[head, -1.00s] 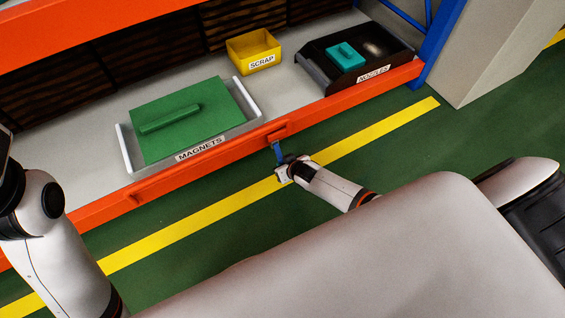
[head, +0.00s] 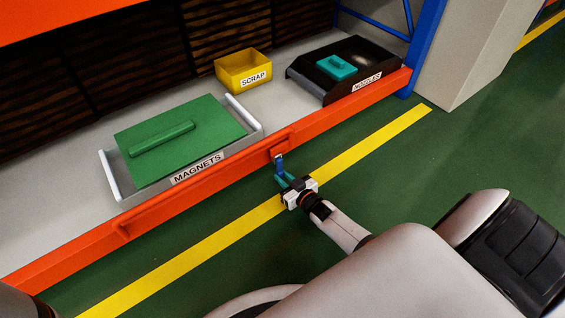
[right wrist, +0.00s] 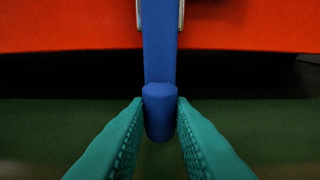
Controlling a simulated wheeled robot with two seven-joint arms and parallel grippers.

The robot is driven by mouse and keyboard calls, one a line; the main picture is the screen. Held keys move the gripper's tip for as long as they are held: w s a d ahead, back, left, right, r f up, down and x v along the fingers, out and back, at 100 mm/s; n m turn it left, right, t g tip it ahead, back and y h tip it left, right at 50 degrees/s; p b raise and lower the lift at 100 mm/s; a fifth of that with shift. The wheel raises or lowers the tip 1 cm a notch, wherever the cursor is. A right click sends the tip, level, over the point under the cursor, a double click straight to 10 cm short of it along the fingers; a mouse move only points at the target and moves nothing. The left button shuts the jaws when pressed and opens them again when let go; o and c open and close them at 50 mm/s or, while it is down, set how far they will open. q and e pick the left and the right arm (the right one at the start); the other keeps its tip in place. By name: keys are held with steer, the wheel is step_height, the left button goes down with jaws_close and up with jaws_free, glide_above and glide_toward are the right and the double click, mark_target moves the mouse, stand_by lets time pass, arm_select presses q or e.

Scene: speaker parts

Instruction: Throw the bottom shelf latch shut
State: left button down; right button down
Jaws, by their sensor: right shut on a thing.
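The latch (head: 279,164) is a blue lever on the front of the orange bottom shelf beam (head: 215,186), just right of the MAGNETS tray. In the right wrist view the blue lever (right wrist: 159,60) points toward me from a bracket on the orange beam, with a thicker knob at its end. My right gripper (head: 283,180) is at the lever's end. Its teal fingers (right wrist: 159,115) are shut on the knob, one on each side. My left gripper is not in view.
On the shelf stand a grey MAGNETS tray (head: 255,131) with a green lid (head: 180,133), a yellow SCRAP bin (head: 243,72) and a black NOZZLES tray (head: 310,85) with a teal piece (head: 337,67). A blue upright (head: 423,50) stands at the right. Green floor in front is clear.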

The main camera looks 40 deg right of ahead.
steer(key=shift+w, duration=0.1)
stand_by(0.4)
steer(key=c, duration=1.3)
jaws_free()
steer(key=shift+o, duration=0.2)
steer(key=s+p, duration=0.2)
steer(key=s, duration=0.1)
steer(key=s+r+p, duration=0.1)
steer(key=s+p, duration=0.1)
steer(key=s, duration=0.1)
steer(key=s+r+p, duration=0.1)
steer(key=s, duration=0.2)
steer(key=shift+s+d+p, duration=0.2)
steer(key=shift+s+p, duration=0.15)
steer(key=shift+p, duration=0.05)
steer(key=shift+s, duration=0.5)
steer(key=shift+s+p, duration=0.35)
steer(key=shift+s, duration=0.25)
